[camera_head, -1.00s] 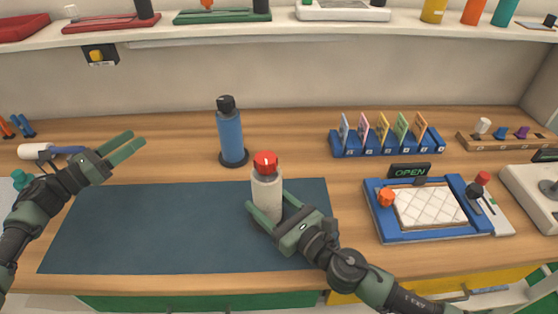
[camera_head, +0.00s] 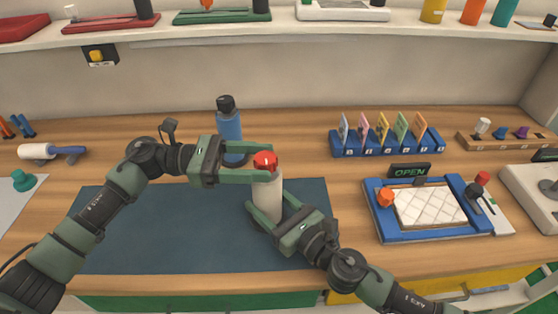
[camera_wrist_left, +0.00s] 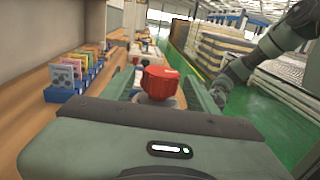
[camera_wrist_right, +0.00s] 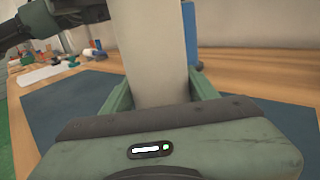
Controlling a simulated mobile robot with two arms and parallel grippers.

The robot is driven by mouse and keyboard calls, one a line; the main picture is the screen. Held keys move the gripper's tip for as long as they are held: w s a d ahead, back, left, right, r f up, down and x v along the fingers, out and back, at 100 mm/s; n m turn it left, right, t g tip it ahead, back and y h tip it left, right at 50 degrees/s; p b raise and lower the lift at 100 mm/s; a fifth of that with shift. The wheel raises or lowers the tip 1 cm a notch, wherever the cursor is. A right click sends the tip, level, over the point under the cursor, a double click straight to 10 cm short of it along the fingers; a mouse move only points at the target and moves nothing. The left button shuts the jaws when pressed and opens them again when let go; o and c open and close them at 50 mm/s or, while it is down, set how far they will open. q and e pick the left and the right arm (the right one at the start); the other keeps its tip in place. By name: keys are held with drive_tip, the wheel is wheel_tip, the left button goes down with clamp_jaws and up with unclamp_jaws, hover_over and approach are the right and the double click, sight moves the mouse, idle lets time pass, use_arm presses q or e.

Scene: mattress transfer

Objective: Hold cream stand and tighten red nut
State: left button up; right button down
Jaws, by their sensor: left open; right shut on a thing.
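The cream stand (camera_head: 267,196) stands upright on the dark blue mat (camera_head: 150,235), and it fills the middle of the right wrist view (camera_wrist_right: 150,50). My right gripper (camera_head: 268,216) is shut on its lower part. The red nut (camera_head: 265,161) sits on top of the stand. My left gripper (camera_head: 268,164) is level with the nut, with its open fingers on either side of it. In the left wrist view the red nut (camera_wrist_left: 159,82) lies between the two fingers. I cannot tell whether the fingers touch it.
A blue bottle (camera_head: 229,128) with a black cap stands just behind my left gripper. A blue card rack (camera_head: 385,150) and a blue-framed device with an OPEN sign (camera_head: 430,238) are to the right. The mat's left part is clear.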

sight(274, 167)
use_arm(q)
drive_tip(key=shift+s+d, duration=0.2)
drive_tip(key=shift+d, duration=1.95)
clamp_jaws()
drive_tip(key=shift+g, duration=0.4)
drive_tip(key=m+g+y, duration=0.1)
drive_tip(key=g, duration=0.1)
drive_tip(key=m+g, duration=0.2)
drive_tip(key=m+g+y, duration=0.1)
drive_tip(key=m+g, duration=0.1)
drive_tip(key=shift+s+a+g+y, duration=0.15)
drive_tip(key=shift+s+g+y, duration=0.15)
drive_tip(key=shift+s, duration=0.1)
drive_tip(key=shift+s+a+m+g+y, duration=0.1)
drive_tip(key=shift+s+m+g+y, duration=0.05)
drive_tip(key=shift+m+g+y, duration=0.5)
drive_tip(key=shift+s+a+m+g+y, duration=0.1)
drive_tip(key=shift+m+g+y, duration=0.3)
drive_tip(key=shift+g, duration=0.35)
drive_tip(key=shift+a+g, duration=0.1)
drive_tip(key=shift+g, duration=0.2)
